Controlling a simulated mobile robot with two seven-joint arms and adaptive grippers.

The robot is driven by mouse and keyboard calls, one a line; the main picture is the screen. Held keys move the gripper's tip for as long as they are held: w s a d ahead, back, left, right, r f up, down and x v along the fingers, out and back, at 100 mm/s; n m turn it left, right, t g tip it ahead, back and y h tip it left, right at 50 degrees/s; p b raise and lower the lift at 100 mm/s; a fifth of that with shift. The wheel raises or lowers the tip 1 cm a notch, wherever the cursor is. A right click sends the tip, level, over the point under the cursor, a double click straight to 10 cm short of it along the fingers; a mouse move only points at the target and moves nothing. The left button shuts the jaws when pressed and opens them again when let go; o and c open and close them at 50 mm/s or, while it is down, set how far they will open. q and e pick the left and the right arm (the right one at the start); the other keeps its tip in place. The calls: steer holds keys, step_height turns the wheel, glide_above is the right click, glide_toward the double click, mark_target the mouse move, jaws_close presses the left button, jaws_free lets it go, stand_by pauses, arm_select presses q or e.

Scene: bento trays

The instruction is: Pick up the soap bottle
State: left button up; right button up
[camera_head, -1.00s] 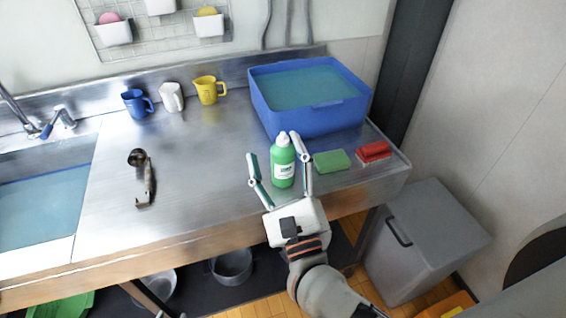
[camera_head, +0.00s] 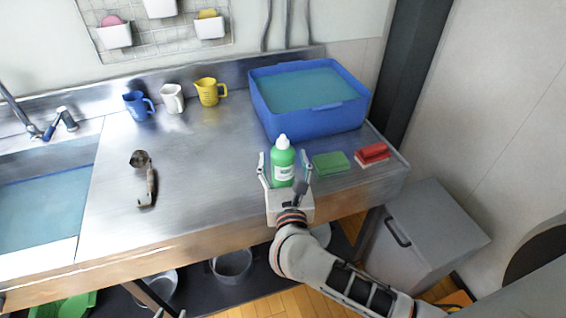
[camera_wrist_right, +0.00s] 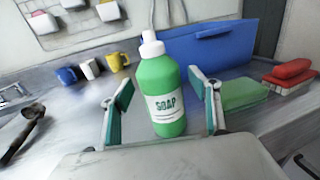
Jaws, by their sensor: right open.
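The green soap bottle (camera_head: 283,160) with a white cap stands upright on the steel counter (camera_head: 215,150), in front of the blue basin. My right gripper (camera_head: 284,163) is open, with one finger on each side of the bottle. In the right wrist view the soap bottle (camera_wrist_right: 165,95) stands between the two green-padded fingers of the gripper (camera_wrist_right: 163,100). Gaps show between the bottle and both fingers, so it is not gripped. The bottle's base is partly hidden by the gripper in the head view. My left gripper is not in view.
The blue basin (camera_head: 310,118) of water stands behind the bottle. A green sponge (camera_head: 331,163) and a red brush (camera_head: 373,152) lie to its right. A ladle (camera_head: 147,180) and several mugs are to the left. The counter between ladle and bottle is clear.

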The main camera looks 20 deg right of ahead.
steer(key=shift+w+d, duration=0.1)
steer(key=shift+w, duration=0.45)
steer(key=c, duration=1.4)
steer(key=shift+c, duration=0.2)
steer(key=shift+r, duration=0.15)
